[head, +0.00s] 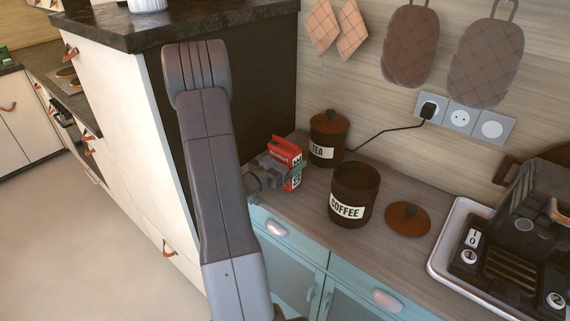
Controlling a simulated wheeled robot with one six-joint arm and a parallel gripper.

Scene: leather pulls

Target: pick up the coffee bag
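A red packet with white and dark lettering (287,149), which looks like the coffee bag, stands on the wooden counter near its left end. My gripper (282,171) is at the packet, in front of its middle, and hides part of it. The packet's red top shows above the gripper and a small lettered part shows below. The fingers are small and partly hidden here, so I cannot tell whether they are closed on the packet or apart from it.
A lidded TEA canister (325,140) stands just right of the packet. An open COFFEE canister (353,197) stands farther right, with its lid (408,219) beside it. A coffee machine (515,245) on a white tray (437,262) fills the right end. A tall dark-sided cabinet (270,90) rises at left.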

